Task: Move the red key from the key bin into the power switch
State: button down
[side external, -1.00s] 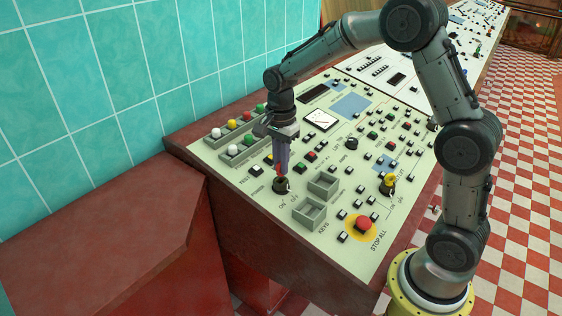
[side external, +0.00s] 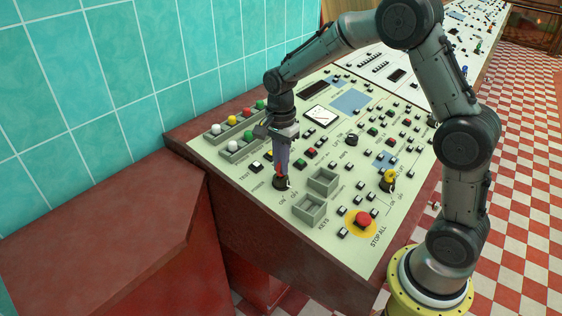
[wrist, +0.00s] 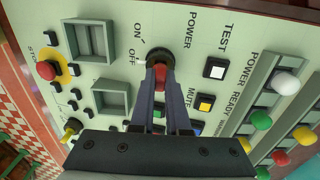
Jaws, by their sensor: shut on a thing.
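The red key (wrist: 160,72) is between my gripper's fingertips, over the round black power switch (wrist: 158,57) marked ON and OFF. The key's lower end meets the switch, but I cannot tell how deep it sits. My gripper (side external: 281,168) is shut on the key and points down at the panel; its fingertips also show in the wrist view (wrist: 160,82). In the side view the power switch (side external: 281,184) is directly under the fingers. The key bin (side external: 310,209), a grey box near the KEYS label, looks empty.
A second grey bin (side external: 323,181) stands just right of the switch. A yellow key (side external: 389,176) stands in another switch further right. A red stop button (side external: 363,219) is near the front edge. Racks with coloured knobs (side external: 238,148) lie at the left.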

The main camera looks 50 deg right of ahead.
jog(key=shift+f, duration=0.35)
jog(key=c, duration=0.8)
grip_release()
jog(key=shift+r, duration=4)
